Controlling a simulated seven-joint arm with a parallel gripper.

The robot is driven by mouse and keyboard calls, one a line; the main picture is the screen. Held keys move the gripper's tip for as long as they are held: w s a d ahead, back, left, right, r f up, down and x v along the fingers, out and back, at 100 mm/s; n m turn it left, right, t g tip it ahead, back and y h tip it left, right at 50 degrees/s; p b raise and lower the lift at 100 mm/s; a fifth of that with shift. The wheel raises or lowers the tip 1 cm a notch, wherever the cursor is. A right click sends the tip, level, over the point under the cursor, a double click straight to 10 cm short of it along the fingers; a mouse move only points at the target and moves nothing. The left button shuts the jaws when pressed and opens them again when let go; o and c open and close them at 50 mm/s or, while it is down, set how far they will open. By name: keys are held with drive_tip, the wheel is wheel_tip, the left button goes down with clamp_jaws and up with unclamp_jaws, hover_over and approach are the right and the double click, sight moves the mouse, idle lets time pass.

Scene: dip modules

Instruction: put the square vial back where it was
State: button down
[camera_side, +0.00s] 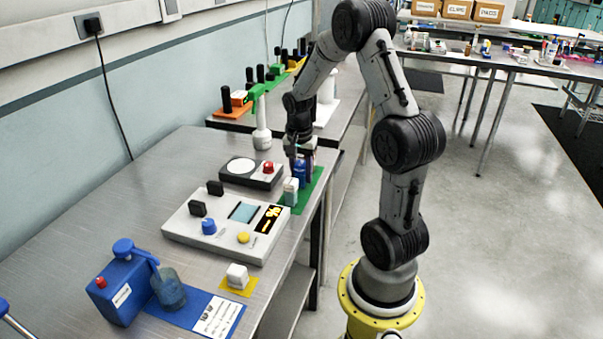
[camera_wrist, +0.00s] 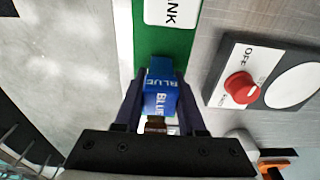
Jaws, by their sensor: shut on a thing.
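The square blue vial (camera_side: 300,169) is marked "BLUE" on its top and side in the wrist view (camera_wrist: 160,88). My gripper (camera_side: 301,152) is shut on it, with one dark finger on each side in the wrist view (camera_wrist: 158,100). The vial is over the green mat (camera_side: 312,186), which also shows in the wrist view (camera_wrist: 180,45). I cannot tell whether its base touches the mat. A white vial (camera_side: 290,190) stands in front of it on the same mat. Its label, ending in "NK", is partly cut off in the wrist view (camera_wrist: 172,11).
A dark device with a white disc and red knob (camera_side: 268,168) stands left of the mat. A white instrument (camera_side: 225,225) is nearer the camera. The bench edge lies close right of the green mat.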

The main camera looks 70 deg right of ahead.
sight(299, 165)
drive_tip(key=shift+f, duration=0.1)
drive_tip(key=c, duration=0.5)
unclamp_jaws()
drive_tip(key=r, duration=0.4)
drive_tip(key=a+r, duration=0.1)
drive_tip(key=r, duration=0.7)
drive_tip(key=shift+a, duration=0.3)
drive_tip(key=a+r+n+t, duration=0.1)
drive_tip(key=a+r+n, duration=0.25)
drive_tip(key=a, duration=0.25)
drive_tip(key=a+r+n+t, duration=0.1)
drive_tip(key=a+r+n, duration=0.1)
drive_tip(key=a+n, duration=0.35)
drive_tip(key=s+a+n+t, duration=0.1)
drive_tip(key=s+a+n, duration=0.3)
drive_tip(key=a, duration=0.3)
drive_tip(key=s+a+n+t+y, duration=0.1)
drive_tip(key=s+a+n+t, duration=0.1)
drive_tip(key=s+a+n, duration=0.3)
drive_tip(key=shift+s+a+f+t, duration=0.3)
drive_tip(key=shift+a+f, duration=0.05)
drive_tip(key=shift+a, duration=0.55)
